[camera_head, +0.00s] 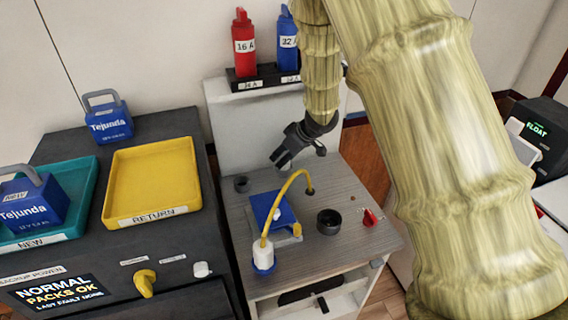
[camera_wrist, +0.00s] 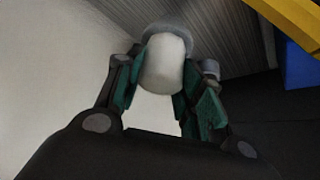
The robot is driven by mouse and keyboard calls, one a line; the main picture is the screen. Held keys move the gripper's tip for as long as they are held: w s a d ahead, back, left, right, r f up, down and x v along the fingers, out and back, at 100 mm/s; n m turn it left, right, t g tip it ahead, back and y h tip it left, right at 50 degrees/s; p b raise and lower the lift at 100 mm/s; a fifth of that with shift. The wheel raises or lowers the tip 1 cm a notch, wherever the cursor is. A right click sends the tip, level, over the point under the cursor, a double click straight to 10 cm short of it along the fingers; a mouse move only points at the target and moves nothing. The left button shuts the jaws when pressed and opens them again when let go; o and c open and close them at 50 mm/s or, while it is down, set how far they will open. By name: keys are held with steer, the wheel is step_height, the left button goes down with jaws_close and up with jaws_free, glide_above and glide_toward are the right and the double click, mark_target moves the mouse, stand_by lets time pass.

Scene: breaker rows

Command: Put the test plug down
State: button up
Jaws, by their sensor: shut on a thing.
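My gripper (camera_head: 300,148) is above the back of the grey worktop. In the wrist view its teal finger pads (camera_wrist: 155,95) are shut on a white rounded piece (camera_wrist: 165,65), with a grey collar at its far end. I cannot confirm from its look that this is the test plug; it cannot be made out in the head view. A separate white plug (camera_head: 263,254) with a blue collar and a yellow cord (camera_head: 285,192) stands near the worktop's front left edge, apart from my gripper.
On the worktop (camera_head: 345,190) are a blue block (camera_head: 270,210), a black round cup (camera_head: 328,221), a small dark socket (camera_head: 241,184) and a red piece (camera_head: 371,217). A rack (camera_head: 262,80) holds red and blue bottles behind. A yellow tray (camera_head: 150,180) lies left.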

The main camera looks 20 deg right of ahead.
mark_target(283, 172)
steer(key=shift+s+f, duration=0.25)
steer(key=shift+f, duration=1.05)
steer(key=shift+w+f, duration=0.1)
steer(key=shift+f, duration=0.2)
steer(key=shift+r, duration=0.15)
steer(key=o, duration=1.1)
steer(key=shift+f, duration=0.2)
steer(key=shift+r, duration=0.1)
